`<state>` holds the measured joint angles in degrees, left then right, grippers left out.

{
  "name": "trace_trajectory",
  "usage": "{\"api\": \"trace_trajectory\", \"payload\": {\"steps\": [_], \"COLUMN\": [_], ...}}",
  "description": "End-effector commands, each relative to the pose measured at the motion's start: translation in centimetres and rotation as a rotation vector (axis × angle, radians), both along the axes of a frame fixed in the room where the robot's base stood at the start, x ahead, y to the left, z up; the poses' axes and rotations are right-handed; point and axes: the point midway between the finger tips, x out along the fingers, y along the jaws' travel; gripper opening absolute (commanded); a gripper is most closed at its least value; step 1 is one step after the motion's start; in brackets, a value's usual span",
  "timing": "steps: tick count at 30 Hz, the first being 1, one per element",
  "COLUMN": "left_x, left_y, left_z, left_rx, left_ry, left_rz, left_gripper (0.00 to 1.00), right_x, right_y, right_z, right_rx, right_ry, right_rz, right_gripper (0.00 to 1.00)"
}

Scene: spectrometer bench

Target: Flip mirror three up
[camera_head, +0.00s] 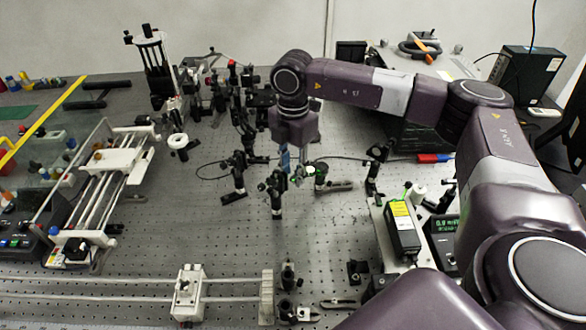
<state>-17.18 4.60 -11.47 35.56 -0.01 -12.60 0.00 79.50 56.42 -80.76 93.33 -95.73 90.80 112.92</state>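Several small black optic mounts stand on posts in the middle of the bench. One mount (275,188) is just in front of my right gripper, another mount (237,178) is to its left, and one with a green part (320,174) is to its right. I cannot tell which of them is mirror three, or whether its mirror is up or down. My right gripper (288,168) points down among these mounts. Its fingers are small and partly lost against the dark parts, so I cannot tell whether they are open or touch a mount. My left gripper is not in view.
A rail stage (112,160) stands at the left, and a long rail with a white carriage (187,292) runs along the front. A yellow-labelled box (402,230) and a meter with a green display (445,240) are at the right. The perforated bench (200,235) is bare at front centre-left.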

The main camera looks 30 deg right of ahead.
Motion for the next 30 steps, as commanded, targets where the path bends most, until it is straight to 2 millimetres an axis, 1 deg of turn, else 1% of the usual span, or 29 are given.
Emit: {"api": "trace_trajectory", "payload": {"steps": [5, 8, 13, 25, 30], "left_x": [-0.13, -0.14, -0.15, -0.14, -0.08], "left_y": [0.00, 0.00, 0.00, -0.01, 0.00], "left_z": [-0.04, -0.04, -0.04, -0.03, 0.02], "left_rx": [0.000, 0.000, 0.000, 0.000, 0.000], "left_ry": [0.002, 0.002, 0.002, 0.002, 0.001], "left_rz": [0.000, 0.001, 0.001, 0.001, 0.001], "left_gripper": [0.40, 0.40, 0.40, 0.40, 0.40], "right_x": [0.00, 0.00, 0.00, 0.04, 0.61], "right_y": [-0.02, -0.02, -0.02, 0.00, 0.49], "right_z": [-0.06, -0.05, -0.04, 0.00, 0.22], "right_rx": [0.000, 0.000, 0.000, 0.001, 0.027], "right_ry": [0.000, 0.000, 0.000, 0.000, 0.006], "right_rz": [0.000, -0.001, -0.001, -0.001, -0.004], "right_gripper": [0.28, 0.19, 0.00, 0.00, 0.00]}}
